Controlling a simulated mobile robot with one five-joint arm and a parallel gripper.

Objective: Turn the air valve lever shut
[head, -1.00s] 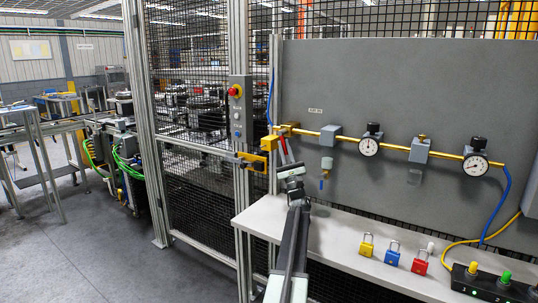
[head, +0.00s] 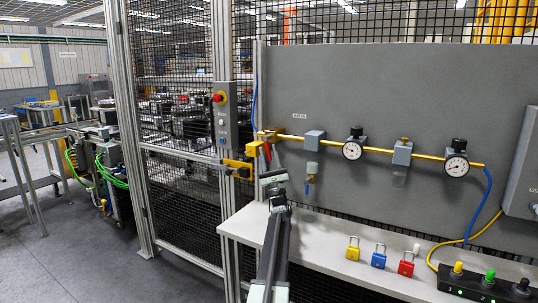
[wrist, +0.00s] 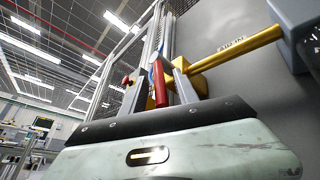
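The air valve is a yellow brass body (head: 270,135) at the left end of a yellow pipe on the grey panel; it also shows in the wrist view (wrist: 208,61). Its red lever (head: 268,151) hangs down from the body. In the wrist view the red lever (wrist: 161,86) stands in the gap between my two grey fingers. My gripper (head: 271,168) is just below the valve in the head view. In the wrist view my gripper (wrist: 157,72) is open, its fingers apart on either side of the lever. I cannot tell whether they touch it.
A yellow latch block (head: 240,168) and a button box (head: 222,115) are left of the valve. Gauges (head: 353,147) sit along the pipe. Yellow, blue and red padlocks (head: 379,257) lie on the grey bench (head: 320,238). A black button strip (head: 482,282) is at right.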

